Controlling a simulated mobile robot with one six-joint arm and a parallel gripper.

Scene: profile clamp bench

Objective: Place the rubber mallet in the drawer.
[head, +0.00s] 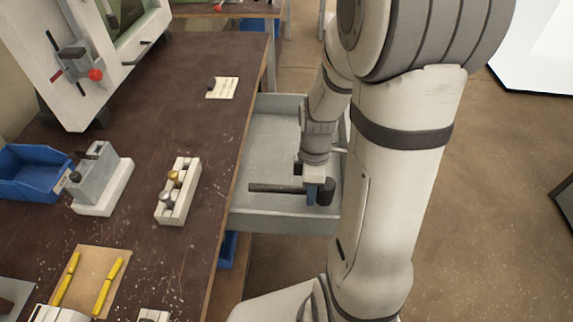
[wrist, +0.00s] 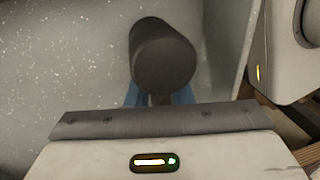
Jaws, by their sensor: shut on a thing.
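The rubber mallet has a dark cylindrical head (head: 325,191) and a thin dark handle (head: 272,188) that points left in the head view. My gripper (head: 313,192) is shut on the mallet close to its head. The open drawer (head: 285,221) sticks out from the right side of the bench, and the gripper and mallet are over its interior. In the wrist view the mallet head (wrist: 163,55) fills the upper middle, in front of the blue fingers (wrist: 158,98). I cannot tell whether the mallet touches the drawer floor. The handle is hidden in the wrist view.
The brown bench top (head: 150,135) lies left of the drawer. On it are a block with knobs (head: 177,190), a grey clamp block (head: 100,182), a blue bin (head: 32,172) and a board with yellow tools (head: 88,277). The drawer around the mallet looks empty.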

